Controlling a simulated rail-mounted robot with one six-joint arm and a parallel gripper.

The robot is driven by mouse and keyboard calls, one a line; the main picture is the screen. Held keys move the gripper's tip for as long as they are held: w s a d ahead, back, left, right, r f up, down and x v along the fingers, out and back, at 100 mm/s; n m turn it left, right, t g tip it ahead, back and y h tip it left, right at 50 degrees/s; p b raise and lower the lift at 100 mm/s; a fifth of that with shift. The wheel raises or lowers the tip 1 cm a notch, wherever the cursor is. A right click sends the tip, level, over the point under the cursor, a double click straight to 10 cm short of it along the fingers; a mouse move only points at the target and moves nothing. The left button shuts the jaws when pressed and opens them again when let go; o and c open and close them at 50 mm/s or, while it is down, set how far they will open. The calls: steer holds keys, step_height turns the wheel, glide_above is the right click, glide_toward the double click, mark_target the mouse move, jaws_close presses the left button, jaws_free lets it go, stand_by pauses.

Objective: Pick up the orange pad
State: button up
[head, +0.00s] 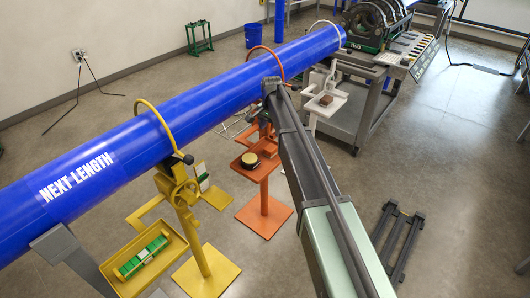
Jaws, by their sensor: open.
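I cannot clearly make out an orange pad. An orange stand (264,207) stands on the floor in the middle, under the blue pipe. On its small orange tray (267,174) lies a round dark piece with a yellowish top (250,160). A small brownish block (326,100) lies on the tray of a white stand (322,116) farther back. My arm reaches up from the bottom right, and its far end is close to the pipe, right of the orange stand. My gripper cannot be seen; the arm hides that area.
The long blue pipe (95,170) crosses above the stands. A fusion machine on a grey cart (365,115) is at back right. A dark frame (400,240) lies on the floor at right.

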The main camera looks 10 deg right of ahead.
mark_target(271, 147)
step_height(271, 147, down, 11)
steer(key=b, duration=1.1)
steer(key=shift+w+f, duration=0.1)
steer(key=shift+f, duration=0.1)
steer(key=shift+r, duration=0.25)
steer(key=c, duration=1)
steer(key=shift+p, duration=0.3)
step_height(271, 147, up, 20)
steer(key=p, duration=2)
steer(key=o, duration=0.4)
steer(key=c, duration=0.3)
